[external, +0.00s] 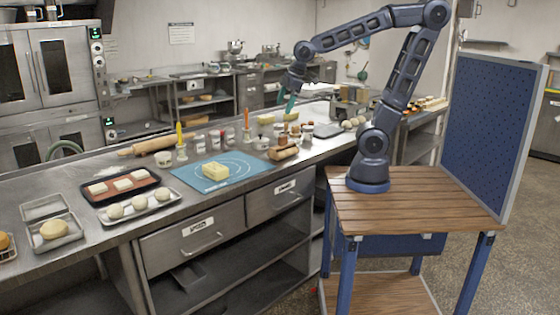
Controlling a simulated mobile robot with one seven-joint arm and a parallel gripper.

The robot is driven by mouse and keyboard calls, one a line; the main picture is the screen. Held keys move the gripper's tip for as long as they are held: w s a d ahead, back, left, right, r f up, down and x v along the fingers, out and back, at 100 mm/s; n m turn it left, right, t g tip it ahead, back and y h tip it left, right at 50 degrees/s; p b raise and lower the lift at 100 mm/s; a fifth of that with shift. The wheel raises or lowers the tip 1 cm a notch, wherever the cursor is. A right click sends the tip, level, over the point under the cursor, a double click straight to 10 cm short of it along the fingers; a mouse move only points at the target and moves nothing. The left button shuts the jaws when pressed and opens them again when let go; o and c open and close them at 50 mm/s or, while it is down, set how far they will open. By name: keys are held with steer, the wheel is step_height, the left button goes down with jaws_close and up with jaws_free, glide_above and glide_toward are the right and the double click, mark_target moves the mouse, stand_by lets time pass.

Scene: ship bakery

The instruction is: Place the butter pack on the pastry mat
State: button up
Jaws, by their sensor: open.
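A pale yellow block that looks like the butter pack (215,171) lies on the blue pastry mat (240,163), near its middle. The mat lies flat on the steel counter, at its front edge. My gripper (289,106) is above the counter, behind and to the right of the mat, with its teal fingers pointing down. It is open, apart from the block, and I see nothing held in it. Another small yellowish block (265,118) lies farther back, left of my gripper; I cannot tell what it is.
A wooden roller-like object (284,153) lies at the mat's right. A tray of dough balls (140,207) and a dark tray of pale squares (122,185) stand left.

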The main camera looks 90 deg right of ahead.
steer(key=s+d+r+m, duration=0.1)
steer(key=s+d+m, duration=0.2)
steer(key=s, duration=1)
steer(key=shift+d+t, duration=0.15)
steer(key=shift+t, duration=0.15)
steer(key=shift+c, duration=0.2)
stand_by(0.8)
